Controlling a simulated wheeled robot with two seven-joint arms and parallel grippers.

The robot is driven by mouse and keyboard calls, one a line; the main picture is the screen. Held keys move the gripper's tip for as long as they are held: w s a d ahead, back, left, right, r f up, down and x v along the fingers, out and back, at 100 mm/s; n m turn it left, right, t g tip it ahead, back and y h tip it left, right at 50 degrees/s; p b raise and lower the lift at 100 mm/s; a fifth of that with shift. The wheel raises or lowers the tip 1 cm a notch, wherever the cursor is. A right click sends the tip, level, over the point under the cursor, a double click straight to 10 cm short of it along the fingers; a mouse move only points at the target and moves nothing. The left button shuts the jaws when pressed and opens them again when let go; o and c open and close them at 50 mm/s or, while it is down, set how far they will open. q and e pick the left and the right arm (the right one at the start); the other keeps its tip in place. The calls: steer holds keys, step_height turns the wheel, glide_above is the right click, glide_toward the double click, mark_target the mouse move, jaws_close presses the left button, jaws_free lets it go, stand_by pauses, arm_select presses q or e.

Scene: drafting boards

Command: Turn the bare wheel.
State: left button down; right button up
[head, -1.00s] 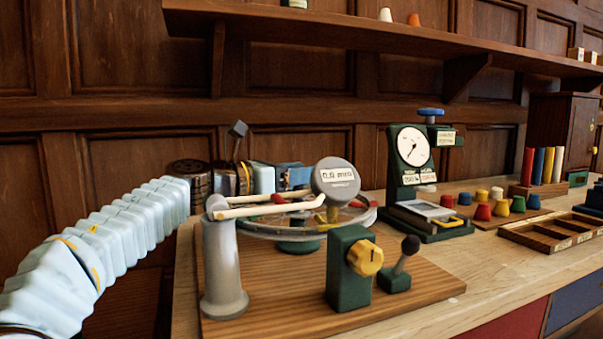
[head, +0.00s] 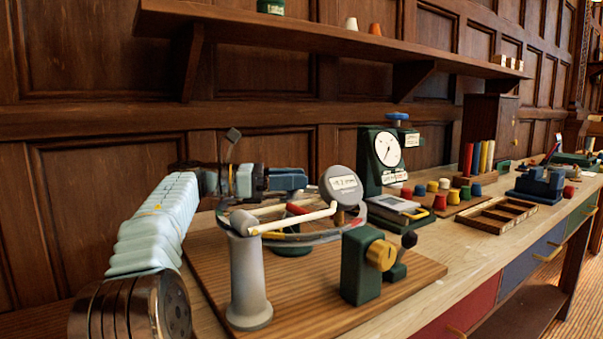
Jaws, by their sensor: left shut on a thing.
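The bare wheel (head: 322,236) is a pale, spoked rim lying flat on a low stand on a wooden base board (head: 213,262). A grey post (head: 250,285) stands in front of it with white arms reaching across the wheel. A round grey gauge head (head: 343,186) sits above its right side; its label is too small to read. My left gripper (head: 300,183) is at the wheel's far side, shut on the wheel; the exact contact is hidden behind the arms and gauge. My right gripper is not in view.
A green dial press (head: 385,160), coloured pegs and a compartment tray (head: 497,216) stand further right. A shelf (head: 330,40) runs above.

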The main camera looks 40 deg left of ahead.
arm_select(q)
steer(key=shift+m+g+h+p, duration=0.3)
steer(key=shift+m+g+h, duration=0.2)
steer(key=shift+g, duration=0.1)
steer(key=c, duration=0.6)
jaws_free()
steer(key=shift+p+v, duration=0.65)
steer(key=shift+v, duration=6.25)
